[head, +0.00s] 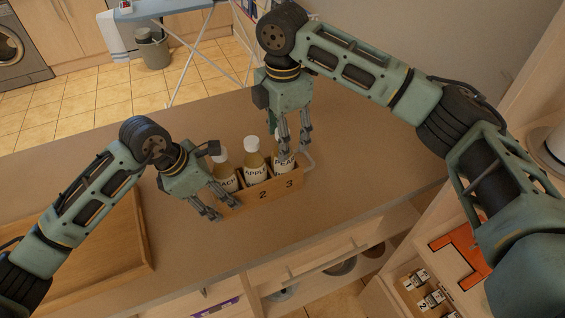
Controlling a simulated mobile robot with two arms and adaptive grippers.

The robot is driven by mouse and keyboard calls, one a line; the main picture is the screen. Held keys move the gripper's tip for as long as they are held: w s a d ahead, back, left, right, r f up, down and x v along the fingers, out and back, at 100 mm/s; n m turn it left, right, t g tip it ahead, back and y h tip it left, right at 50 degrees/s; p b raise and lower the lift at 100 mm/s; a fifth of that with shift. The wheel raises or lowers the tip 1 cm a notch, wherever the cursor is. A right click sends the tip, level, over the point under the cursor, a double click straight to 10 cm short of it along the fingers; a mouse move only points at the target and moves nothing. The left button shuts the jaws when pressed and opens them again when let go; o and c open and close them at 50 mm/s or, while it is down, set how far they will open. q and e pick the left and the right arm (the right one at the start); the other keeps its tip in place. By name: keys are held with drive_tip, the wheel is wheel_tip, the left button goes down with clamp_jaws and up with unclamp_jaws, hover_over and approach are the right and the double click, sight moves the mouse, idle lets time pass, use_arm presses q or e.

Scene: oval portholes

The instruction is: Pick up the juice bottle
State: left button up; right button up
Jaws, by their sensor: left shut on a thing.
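Several juice bottles stand upright in a wooden crate (264,194) on the counter, with the numbers 2 and 3 on its front. The left bottle (226,176) has a partly hidden label, the middle bottle (254,165) reads APPLE, and the right bottle (283,163) has a label starting PEA. My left gripper (221,206) is at the crate's left end, shut on the crate; its fingers hide the contact. My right gripper (295,146) points down at the right bottle, with its fingers apart and partly covering that bottle.
A wooden tray (120,262) lies on the counter (330,205) at the left. Open shelves are below the counter's front edge. An orange-marked box (462,258) and a drawer of small items are at the lower right. The counter behind the crate is clear.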

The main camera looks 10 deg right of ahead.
wheel_tip(320, 180, down, 6)
drive_tip(key=shift+a, duration=0.15)
idle(0.3)
drive_tip(key=shift+c, duration=0.5)
clamp_jaws()
